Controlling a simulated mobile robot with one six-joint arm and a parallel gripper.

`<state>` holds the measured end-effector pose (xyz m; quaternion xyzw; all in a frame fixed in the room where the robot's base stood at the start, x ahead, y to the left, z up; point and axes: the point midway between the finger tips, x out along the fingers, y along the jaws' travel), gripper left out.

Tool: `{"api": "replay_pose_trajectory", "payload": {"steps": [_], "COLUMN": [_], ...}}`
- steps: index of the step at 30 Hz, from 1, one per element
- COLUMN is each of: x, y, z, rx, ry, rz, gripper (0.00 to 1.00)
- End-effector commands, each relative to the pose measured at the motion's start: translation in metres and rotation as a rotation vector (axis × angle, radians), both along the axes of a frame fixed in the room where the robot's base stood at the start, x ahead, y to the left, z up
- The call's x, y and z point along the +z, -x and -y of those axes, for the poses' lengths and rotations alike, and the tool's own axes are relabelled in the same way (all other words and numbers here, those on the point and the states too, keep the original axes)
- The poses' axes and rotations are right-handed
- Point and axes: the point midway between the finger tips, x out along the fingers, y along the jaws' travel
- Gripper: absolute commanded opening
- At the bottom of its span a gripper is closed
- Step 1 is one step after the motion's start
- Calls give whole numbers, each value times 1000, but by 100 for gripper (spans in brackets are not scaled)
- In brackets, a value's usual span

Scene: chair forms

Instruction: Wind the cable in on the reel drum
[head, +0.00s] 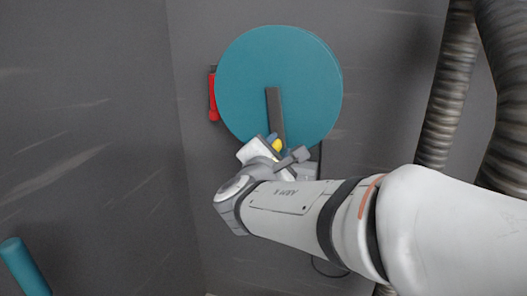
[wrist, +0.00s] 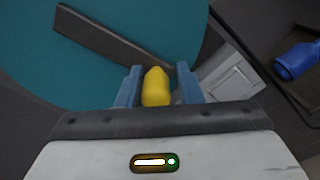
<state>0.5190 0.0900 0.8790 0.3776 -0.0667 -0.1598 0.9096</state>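The reel drum (head: 290,65) is a large teal disc on the grey wall; it fills the upper left of the wrist view (wrist: 190,25). A dark crank bar (head: 275,108) runs from its middle down to the rim. The yellow crank knob (head: 277,146) is at the bar's lower end. My gripper (head: 272,144) is at the knob. In the wrist view, the yellow knob (wrist: 156,87) stands between my two blue fingers, with narrow gaps beside it. A thin dark cable (head: 326,272) loops below my arm.
A red part (head: 213,95) sticks out left of the drum. A pale box (wrist: 230,80) and a blue cylindrical part (wrist: 297,63) are right of my fingers in the wrist view. Ribbed hoses (head: 445,90) hang at right. A teal cylinder (head: 24,268) stands at lower left.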

Motion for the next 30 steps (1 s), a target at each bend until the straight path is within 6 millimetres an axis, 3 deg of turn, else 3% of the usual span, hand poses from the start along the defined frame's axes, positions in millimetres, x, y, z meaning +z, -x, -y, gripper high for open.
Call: {"api": "replay_pose_trajectory", "payload": {"steps": [11, 21, 30], "x": [1, 18, 19], "y": [2, 15, 16], "z": [6, 42, 44], "rx": [0, -1, 1], "ry": [0, 0, 2], "rz": [-2, 0, -1], "gripper": [33, 33, 33]}}
